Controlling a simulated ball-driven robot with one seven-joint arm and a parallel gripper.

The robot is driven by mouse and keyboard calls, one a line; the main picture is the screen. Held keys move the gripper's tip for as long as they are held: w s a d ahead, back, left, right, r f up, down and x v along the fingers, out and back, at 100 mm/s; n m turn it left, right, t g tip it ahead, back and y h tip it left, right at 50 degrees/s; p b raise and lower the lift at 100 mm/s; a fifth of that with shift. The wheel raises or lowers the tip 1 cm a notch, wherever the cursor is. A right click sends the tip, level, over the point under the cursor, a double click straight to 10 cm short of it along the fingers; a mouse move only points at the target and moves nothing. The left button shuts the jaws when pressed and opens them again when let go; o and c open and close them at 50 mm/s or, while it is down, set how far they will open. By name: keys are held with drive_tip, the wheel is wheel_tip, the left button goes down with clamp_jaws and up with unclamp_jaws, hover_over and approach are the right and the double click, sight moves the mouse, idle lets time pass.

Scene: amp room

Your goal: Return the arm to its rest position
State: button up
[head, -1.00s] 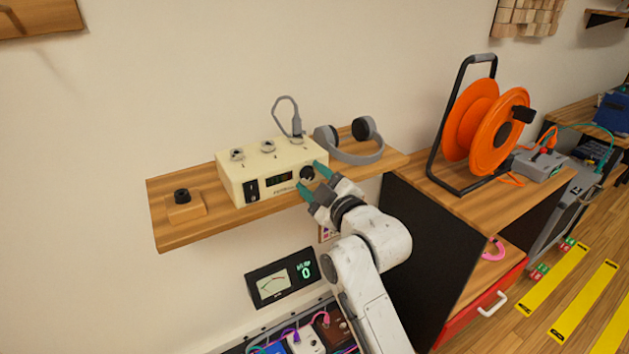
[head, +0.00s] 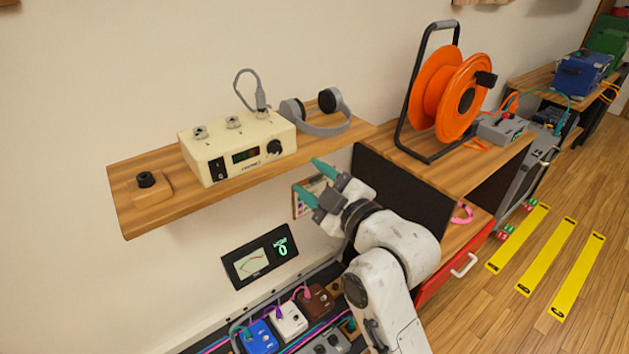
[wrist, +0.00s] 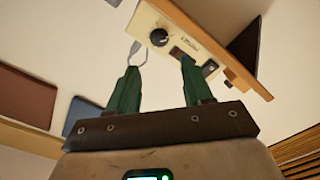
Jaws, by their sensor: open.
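My gripper (head: 314,182) has green fingers that stand apart with nothing between them. In the head view it is in front of and below the right end of the wooden wall shelf (head: 150,215). It is clear of the cream amp box (head: 236,148) on that shelf. The amp has a black knob (head: 274,147), a small display and a cable plugged into its top. In the wrist view the gripper's fingers (wrist: 158,82) point toward the amp (wrist: 172,42) and its knob, with a gap between. My white arm rises from the bottom of the head view.
Grey headphones (head: 320,115) and a wooden block with a black knob (head: 149,185) sit on the shelf. A meter panel (head: 261,254) and several pedals (head: 290,320) are below. Open floor lies farther right.

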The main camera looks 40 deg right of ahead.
idle(0.5)
drive_tip(key=s+a+f+m+g+p, duration=0.1)
drive_tip(key=s+f+m+g, duration=0.1)
drive_tip(key=s+f+g, duration=0.45)
drive_tip(key=s+a+f+m+g+p, duration=0.1)
drive_tip(key=s+a+f+m+g, duration=0.15)
drive_tip(key=f, duration=0.75)
drive_tip(key=s+f+m+g, duration=0.2)
drive_tip(key=s+f+g, duration=0.2)
drive_tip(key=s, duration=0.6)
drive_tip(key=s+d+f+m+g+p, duration=0.1)
drive_tip(key=s+f+m+g, duration=0.2)
drive_tip(key=s+f, duration=0.3)
drive_tip(key=s+g, duration=0.1)
drive_tip(key=s, duration=0.4)
drive_tip(key=shift+d, duration=0.2)
drive_tip(key=shift+f, duration=0.1)
drive_tip(key=shift+c, duration=0.2)
